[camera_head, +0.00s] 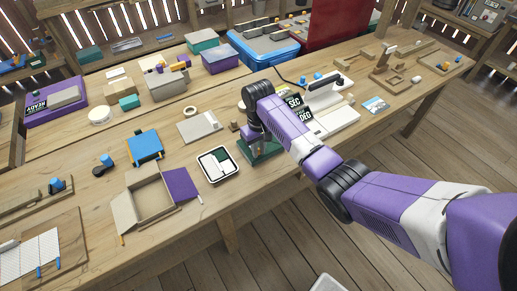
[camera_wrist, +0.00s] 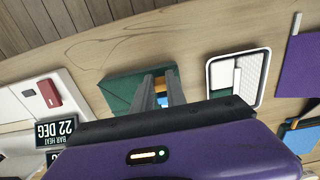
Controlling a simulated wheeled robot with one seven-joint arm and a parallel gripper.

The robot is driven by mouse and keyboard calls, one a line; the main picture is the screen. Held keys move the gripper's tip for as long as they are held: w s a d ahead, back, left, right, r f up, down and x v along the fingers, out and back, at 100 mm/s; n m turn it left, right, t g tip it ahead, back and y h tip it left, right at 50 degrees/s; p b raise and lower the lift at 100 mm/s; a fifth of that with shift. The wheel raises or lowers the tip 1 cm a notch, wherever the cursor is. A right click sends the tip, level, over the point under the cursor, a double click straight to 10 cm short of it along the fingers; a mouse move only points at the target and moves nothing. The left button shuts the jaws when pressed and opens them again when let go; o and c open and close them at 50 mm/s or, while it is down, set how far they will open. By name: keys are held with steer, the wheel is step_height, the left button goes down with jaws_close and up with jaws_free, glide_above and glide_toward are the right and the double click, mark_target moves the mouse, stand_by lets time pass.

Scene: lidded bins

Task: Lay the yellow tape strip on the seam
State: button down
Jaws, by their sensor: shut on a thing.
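In the wrist view my gripper (camera_wrist: 162,96) points down over a dark green box (camera_wrist: 118,88) with crease lines on its top. A small yellow-orange piece, which looks like the tape strip (camera_wrist: 160,87), shows between the fingers, with a bit of blue beside it. My gripper is shut on it; the fingers hide most of it. In the head view the green box (camera_head: 270,152) lies under my gripper, and my arm covers part of it. I cannot tell whether the strip touches the box, and the seam is not clearly visible.
A white-rimmed tray (camera_head: 217,165) lies just left of the green box. An open cardboard box (camera_head: 133,208) with a purple flap stands further left. A white device with a "DEG" display (camera_head: 305,115) stands close on the right. Bare table lies along the front edge.

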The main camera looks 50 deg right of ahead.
steer(key=shift+f, duration=0.45)
stand_by(1.9)
steer(key=c, duration=1.3)
jaws_free()
steer(key=shift+r, duration=3.9)
